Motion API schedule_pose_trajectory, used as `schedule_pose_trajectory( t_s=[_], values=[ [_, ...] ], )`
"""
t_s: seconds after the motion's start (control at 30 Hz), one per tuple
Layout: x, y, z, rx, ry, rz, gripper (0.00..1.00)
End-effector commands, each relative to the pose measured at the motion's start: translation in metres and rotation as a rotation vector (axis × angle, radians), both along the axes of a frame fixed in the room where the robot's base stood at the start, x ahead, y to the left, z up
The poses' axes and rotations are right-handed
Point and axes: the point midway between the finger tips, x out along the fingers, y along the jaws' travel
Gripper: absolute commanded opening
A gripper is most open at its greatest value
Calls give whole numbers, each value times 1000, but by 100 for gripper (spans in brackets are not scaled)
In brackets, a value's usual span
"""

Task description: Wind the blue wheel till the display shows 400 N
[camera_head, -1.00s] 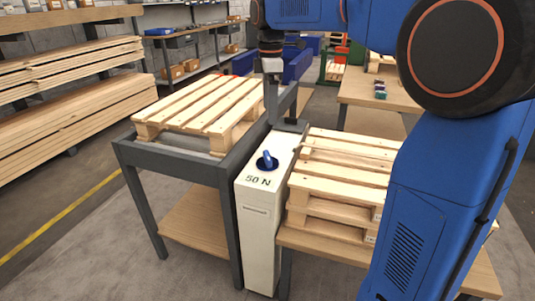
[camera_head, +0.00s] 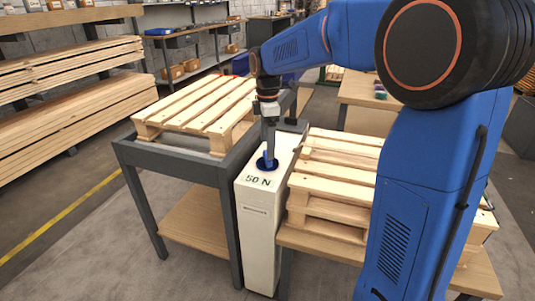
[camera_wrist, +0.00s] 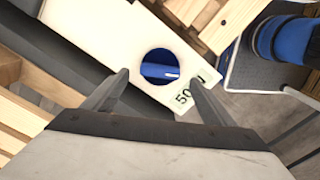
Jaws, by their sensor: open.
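The blue wheel (camera_head: 266,163) sits in the top face of a narrow cream cabinet (camera_head: 258,222). In the wrist view the wheel (camera_wrist: 158,70) is a dark blue disc with a raised blue bar and a light mark on it. The display (camera_head: 258,181) in front of the wheel reads 50 N; in the wrist view it (camera_wrist: 190,91) is partly hidden by a finger. My gripper (camera_head: 268,150) points down just above the wheel. In the wrist view my gripper (camera_wrist: 160,84) is open, its fingers apart on either side of the wheel, with nothing seen held between them.
A wooden pallet (camera_head: 200,104) lies on the grey-framed table (camera_head: 180,160) left of the cabinet. Stacked pallets (camera_head: 335,180) stand close on its right. Lumber shelves (camera_head: 70,100) stand at the far left. Bare floor (camera_head: 90,240) lies in front on the left.

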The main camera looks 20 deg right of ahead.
Motion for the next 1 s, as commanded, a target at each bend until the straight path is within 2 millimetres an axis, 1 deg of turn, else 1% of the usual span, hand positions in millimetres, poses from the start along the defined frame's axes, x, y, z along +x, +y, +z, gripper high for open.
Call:
schedule_pose_trajectory(
  t_s=[0.03, 0.1, 0.3, 0.47, 0.7, 0.73, 0.77, 0.8, 0.9, 1.0],
  values=[
    [-1, 0, -9, -1, 2, 0, 78],
    [-1, 0, -20, 0, 2, 0, 78],
    [0, 0, -41, 0, 1, 0, 78],
    [0, 0, -47, 0, 1, 0, 78],
    [0, 0, -48, 0, 0, 0, 78],
    [0, 0, -47, 0, 0, 0, 76],
    [0, 0, -47, 0, 0, 0, 69],
    [0, 0, -47, 0, 0, 0, 59],
    [0, 0, -47, 0, 0, 0, 37],
    [0, 0, -47, 0, 0, 0, 37]
  ],
)
